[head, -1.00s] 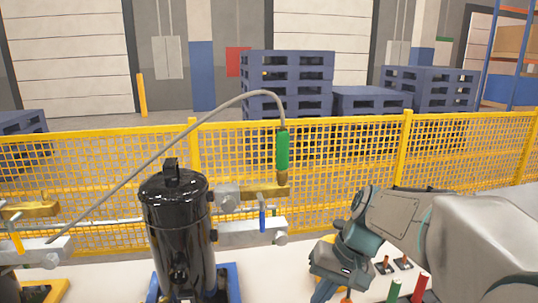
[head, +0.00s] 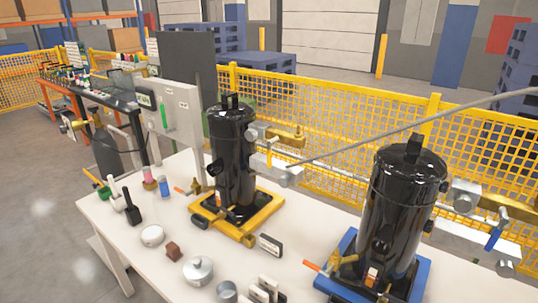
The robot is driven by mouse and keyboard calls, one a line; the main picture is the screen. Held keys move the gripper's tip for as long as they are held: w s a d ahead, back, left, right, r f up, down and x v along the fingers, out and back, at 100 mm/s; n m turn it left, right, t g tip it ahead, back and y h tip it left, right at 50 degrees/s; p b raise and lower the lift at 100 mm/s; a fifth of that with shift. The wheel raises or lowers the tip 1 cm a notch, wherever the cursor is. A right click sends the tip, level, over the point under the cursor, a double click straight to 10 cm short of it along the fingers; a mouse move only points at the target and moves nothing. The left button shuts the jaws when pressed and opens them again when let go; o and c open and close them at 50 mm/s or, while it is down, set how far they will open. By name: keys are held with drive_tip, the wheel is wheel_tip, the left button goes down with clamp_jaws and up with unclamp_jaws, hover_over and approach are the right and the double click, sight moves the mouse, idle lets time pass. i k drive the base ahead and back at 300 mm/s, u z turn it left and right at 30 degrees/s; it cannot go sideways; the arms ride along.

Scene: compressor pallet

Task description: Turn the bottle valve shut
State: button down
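A dark grey gas bottle (head: 108,155) stands at the left, beyond the far left end of the white table. Brass-coloured valve fittings (head: 75,123) show near its top, with a thin dark hose running to the right. They are small here, and I cannot tell the handwheel's position or whether the valve is open or shut. My gripper is not in view, and no part of my arm shows near the bottle.
The white table (head: 140,250) carries two black compressors, one on a yellow base (head: 247,236) and one on a blue base (head: 414,285), plus several small parts. A grey panel (head: 176,115) stands behind. Grey floor (head: 40,215) is free at left.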

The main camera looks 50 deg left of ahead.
sight(93, 109)
drive_tip(key=u, duration=3)
drive_tip(key=k, duration=0.4)
drive_tip(key=u, duration=1.15)
drive_tip(key=i, duration=3.25)
drive_tip(key=z, duration=0.15)
